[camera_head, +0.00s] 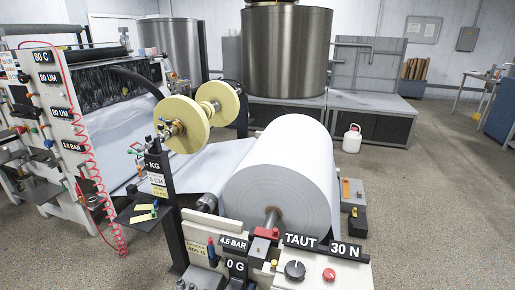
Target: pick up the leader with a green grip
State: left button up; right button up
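A small black shelf (127,213) sticks out to the left of the dark post at the front of the coating machine. On it lie a flat yellow strip (141,217) and a small green piece (145,207) close beside it. These may be the leader and its green grip, but they are too small for me to tell how they join. Neither of my grippers shows in the head view.
A large white paper roll (281,184) sits right of the shelf, behind a control panel (318,270) with knobs. Cream spools (182,123) stand above the shelf. A red coiled hose (103,205) hangs at the left.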

aim_at(151, 216)
jog(key=u, duration=0.2)
jog(key=k, duration=0.3)
jog(key=u, duration=1.05)
jog(key=k, duration=1.1)
jog(key=u, duration=1.05)
jog(key=i, duration=1.2)
jog(key=u, duration=0.3)
jog(key=i, duration=2.35)
jog(key=z, duration=0.5)
jog(key=i, duration=1.15)
jog(key=z, duration=1.8)
jog(key=i, duration=1)
jog(key=z, duration=0.8)
